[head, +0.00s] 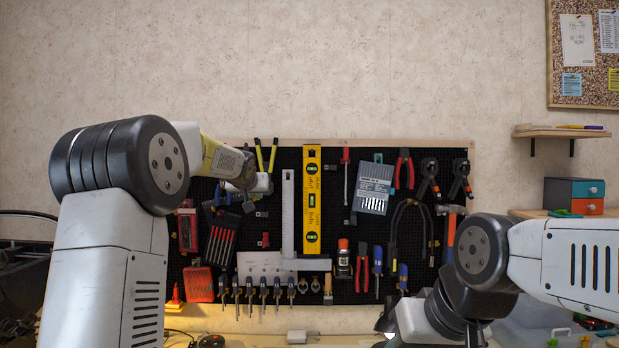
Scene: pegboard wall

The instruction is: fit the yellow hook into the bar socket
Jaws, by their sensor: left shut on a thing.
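My left gripper (246,178) is at the upper left part of the pegboard, in front of the hanging tools. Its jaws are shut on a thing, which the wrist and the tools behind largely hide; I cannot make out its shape. The yellow hook does not show clearly as a separate thing. The bar socket cannot be told apart from the board's other fittings. My right arm comes in from the right and bends down at the lower right; its gripper is not in view.
The black pegboard (334,230) is crowded with tools, among them a yellow level (312,200), a steel square (288,215) and red pliers (404,168). A small shelf (560,133) and drawer box (573,194) are at the right.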

